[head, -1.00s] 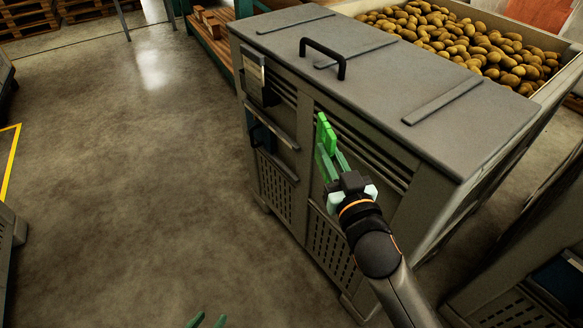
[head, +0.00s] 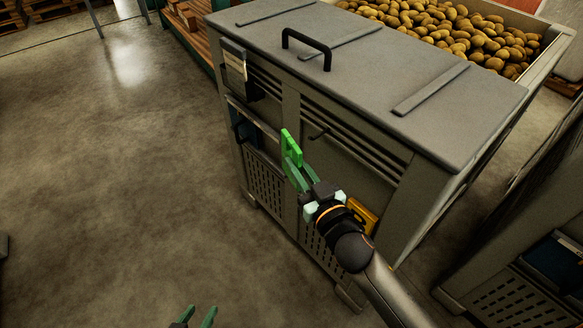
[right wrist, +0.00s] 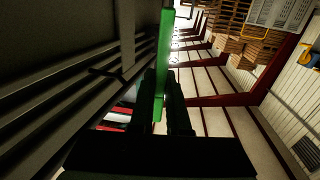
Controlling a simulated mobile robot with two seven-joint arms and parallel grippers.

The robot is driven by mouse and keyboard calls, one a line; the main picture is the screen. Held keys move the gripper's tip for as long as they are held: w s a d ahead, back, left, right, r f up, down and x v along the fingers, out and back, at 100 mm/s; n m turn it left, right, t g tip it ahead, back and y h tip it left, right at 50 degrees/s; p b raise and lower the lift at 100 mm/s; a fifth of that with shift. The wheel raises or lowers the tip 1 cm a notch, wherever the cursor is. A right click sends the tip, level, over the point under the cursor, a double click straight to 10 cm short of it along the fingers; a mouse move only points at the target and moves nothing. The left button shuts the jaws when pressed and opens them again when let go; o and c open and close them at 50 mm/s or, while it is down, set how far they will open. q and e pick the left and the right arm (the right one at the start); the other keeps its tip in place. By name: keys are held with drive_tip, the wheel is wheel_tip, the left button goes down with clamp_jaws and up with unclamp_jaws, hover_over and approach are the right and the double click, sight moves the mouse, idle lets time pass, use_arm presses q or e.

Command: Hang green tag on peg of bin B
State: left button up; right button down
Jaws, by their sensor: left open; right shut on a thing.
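The green tag (head: 291,148) is upright in the jaws of my right gripper (head: 297,172), in front of the grey lidded bin (head: 262,112). In the right wrist view the tag (right wrist: 163,55) stands between the two fingers. A small dark peg (head: 319,134) juts from the bin's front, just right of the tag in the head view. The tag appears apart from the peg. I cannot read a letter on this bin. My left gripper (head: 198,316) is open and empty at the bottom edge, above the floor.
A black handle (head: 306,47) rises from the bin's lid. A yellow piece (head: 362,214) shows on the bin front, partly behind my right arm. An open crate of potatoes (head: 556,48) stands behind. Another grey bin (head: 490,292) is at lower right. Floor at left is clear.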

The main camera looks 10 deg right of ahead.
drive_tip(key=w+d+f, duration=0.1)
drive_tip(key=w+d, duration=0.2)
drive_tip(key=d, duration=0.3)
drive_tip(key=shift+f, duration=0.15)
idle(0.6)
drive_tip(key=shift+w, duration=0.1)
idle(0.5)
drive_tip(key=c, duration=0.8)
unclamp_jaws()
drive_tip(key=v, duration=1.2)
drive_tip(key=shift+s, duration=0.3)
